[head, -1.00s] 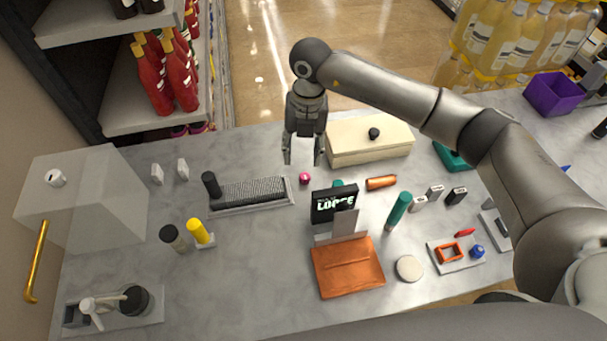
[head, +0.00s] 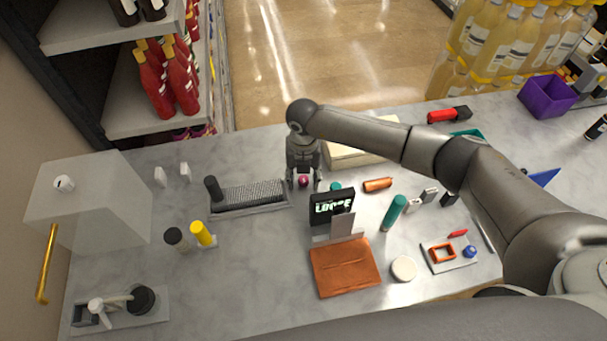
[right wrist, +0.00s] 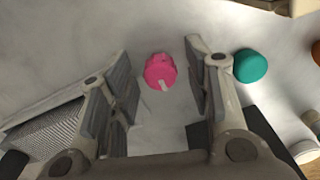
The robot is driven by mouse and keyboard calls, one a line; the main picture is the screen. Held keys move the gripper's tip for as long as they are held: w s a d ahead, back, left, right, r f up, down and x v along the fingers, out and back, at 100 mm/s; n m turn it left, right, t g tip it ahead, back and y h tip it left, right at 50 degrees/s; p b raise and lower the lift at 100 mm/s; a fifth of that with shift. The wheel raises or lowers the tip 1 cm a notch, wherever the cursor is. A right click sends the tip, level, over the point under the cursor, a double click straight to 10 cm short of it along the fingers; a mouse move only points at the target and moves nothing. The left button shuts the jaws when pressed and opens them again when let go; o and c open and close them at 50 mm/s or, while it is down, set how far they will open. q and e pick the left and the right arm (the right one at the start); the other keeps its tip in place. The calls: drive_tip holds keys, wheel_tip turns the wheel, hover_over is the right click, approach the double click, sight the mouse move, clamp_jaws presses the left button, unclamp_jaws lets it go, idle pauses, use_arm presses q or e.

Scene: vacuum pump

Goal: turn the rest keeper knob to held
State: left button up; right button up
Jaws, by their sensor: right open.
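The rest keeper knob seems to be the small pink knob (head: 303,181) on the grey counter, just right of the ribbed rest. In the right wrist view the pink knob (right wrist: 160,71) has a pale mark on its lower edge. My right gripper (head: 303,186) is open, its fingers down on either side of the knob. In the right wrist view the open fingers (right wrist: 160,85) stand left and right of it, with gaps. A black display (head: 332,206) in front of the gripper reads "LOOSE". My left gripper is not in view.
The ribbed grey rest (head: 250,208) lies left of the knob. A teal round cap (right wrist: 250,66) stands close right of the right finger. A cream box (head: 350,154) is behind, and a copper cylinder (head: 377,185) lies to the right.

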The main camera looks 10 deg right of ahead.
clamp_jaws()
drive_tip(key=shift+f+n+b, duration=0.2)
drive_tip(key=shift+n+b, duration=0.7)
drive_tip(key=shift+b, duration=0.25)
drive_tip(key=n+b, duration=1.2)
drive_tip(key=b, duration=0.2)
drive_tip(key=shift+r+n+b, duration=0.2)
drive_tip(key=shift+n+b, duration=1.65)
drive_tip(key=shift+n, duration=0.25)
unclamp_jaws()
